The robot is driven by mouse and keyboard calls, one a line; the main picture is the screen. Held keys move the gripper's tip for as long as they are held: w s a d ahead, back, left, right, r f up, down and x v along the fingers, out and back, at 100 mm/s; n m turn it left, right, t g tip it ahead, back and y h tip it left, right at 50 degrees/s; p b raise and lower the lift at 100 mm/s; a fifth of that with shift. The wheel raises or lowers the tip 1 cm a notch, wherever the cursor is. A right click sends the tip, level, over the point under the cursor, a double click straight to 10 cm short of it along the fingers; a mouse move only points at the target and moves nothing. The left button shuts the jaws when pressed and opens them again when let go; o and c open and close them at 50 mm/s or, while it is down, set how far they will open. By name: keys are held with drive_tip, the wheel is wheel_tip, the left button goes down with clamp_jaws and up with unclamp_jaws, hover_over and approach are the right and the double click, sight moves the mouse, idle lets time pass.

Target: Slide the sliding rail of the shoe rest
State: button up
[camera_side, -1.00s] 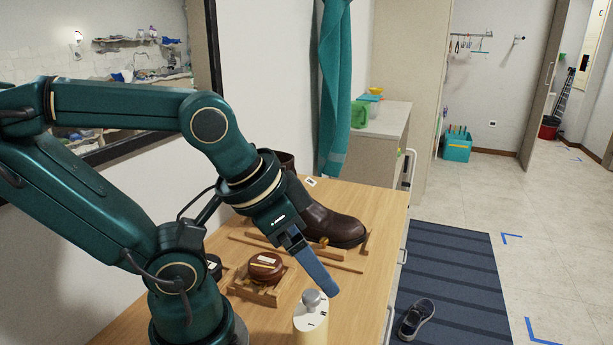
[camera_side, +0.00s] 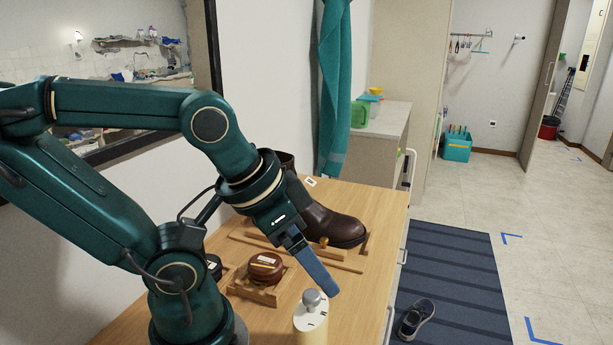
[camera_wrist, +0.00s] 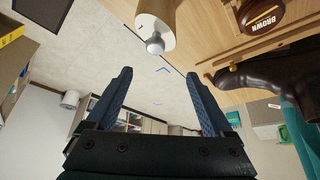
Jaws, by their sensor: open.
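The shoe rest is a set of light wooden rails (camera_side: 300,256) on the wooden top. A brown leather shoe (camera_side: 333,224) stands on or just behind it. A small wooden knob (camera_side: 323,242) sits by the rails, and a short end piece (camera_side: 364,243) stands at the shoe's toe. I cannot tell which rail slides. In the wrist view the rails (camera_wrist: 262,42) and shoe (camera_wrist: 262,76) lie at upper right. My gripper (camera_side: 322,276) hangs in front of the rails with blue fingers. The wrist view shows its fingers (camera_wrist: 158,73) apart with nothing between them.
A cream cylinder with a grey knob (camera_side: 311,318) stands close below my fingertips. A brown polish tin (camera_side: 265,265) sits in a wooden holder to the left. A teal cloth (camera_side: 337,85) hangs behind. The top's right edge drops to a striped mat (camera_side: 440,270).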

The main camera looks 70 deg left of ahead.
drive_tip(key=c, duration=0.4)
drive_tip(key=shift+c, duration=0.6)
drive_tip(key=w+a+r+n, duration=0.2)
drive_tip(key=w+r+n, duration=0.2)
drive_tip(key=w, duration=0.1)
drive_tip(key=n+g, duration=0.6)
drive_tip(key=n, duration=0.3)
hover_over(324, 238)
drive_tip(key=f, duration=1)
drive_tip(key=shift+w+d+f, duration=0.1)
drive_tip(key=shift+d+f, duration=0.15)
drive_tip(key=shift+f, duration=0.1)
drive_tip(key=shift+a+f+n, duration=0.15)
drive_tip(key=shift+f+n, duration=0.15)
drive_tip(key=shift+f, duration=2.35)
